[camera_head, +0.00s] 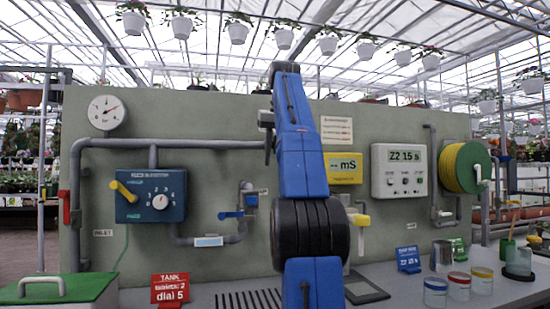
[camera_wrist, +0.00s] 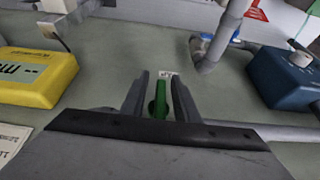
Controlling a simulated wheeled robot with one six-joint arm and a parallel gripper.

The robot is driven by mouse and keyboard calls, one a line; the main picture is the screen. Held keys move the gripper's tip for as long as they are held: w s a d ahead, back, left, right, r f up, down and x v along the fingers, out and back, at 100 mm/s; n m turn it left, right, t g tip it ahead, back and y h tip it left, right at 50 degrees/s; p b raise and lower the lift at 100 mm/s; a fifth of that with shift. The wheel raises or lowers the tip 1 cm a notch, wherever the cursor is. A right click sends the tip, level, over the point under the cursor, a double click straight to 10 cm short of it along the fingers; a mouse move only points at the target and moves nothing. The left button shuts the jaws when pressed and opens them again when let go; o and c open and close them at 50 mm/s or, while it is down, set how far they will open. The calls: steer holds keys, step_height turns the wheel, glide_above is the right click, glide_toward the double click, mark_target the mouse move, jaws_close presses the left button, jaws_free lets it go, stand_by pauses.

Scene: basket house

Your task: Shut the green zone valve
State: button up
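The green zone valve's handle (camera_wrist: 159,100) shows in the wrist view, lengthwise up the picture, in front of the grey-green panel. My gripper (camera_wrist: 160,90) is open, with one dark finger on each side of the handle. Narrow gaps show between handle and fingers. The lower part of the handle and the valve body are hidden behind my gripper. In the head view my blue arm hides the green valve and my fingertips.
Other valves are red (camera_head: 64,205), blue (camera_head: 231,214) and yellow (camera_head: 360,219). A blue dial box (camera_head: 151,195), a yellow meter (camera_head: 343,168), a white controller (camera_head: 399,171) and a hose reel (camera_head: 466,167) are on the panel. Pots (camera_head: 435,291) stand on the bench at right.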

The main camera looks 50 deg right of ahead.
steer(key=shift+r, duration=0.15)
steer(key=shift+s+a+r, duration=0.1)
steer(key=shift+s+r, duration=0.1)
steer(key=shift+r, duration=0.1)
steer(key=shift+s+a, duration=0.1)
steer(key=shift+s, duration=0.05)
steer(key=s+a, duration=0.5)
steer(key=s, duration=0.5)
steer(key=shift+a, duration=0.35)
steer(key=shift+s, duration=0.1)
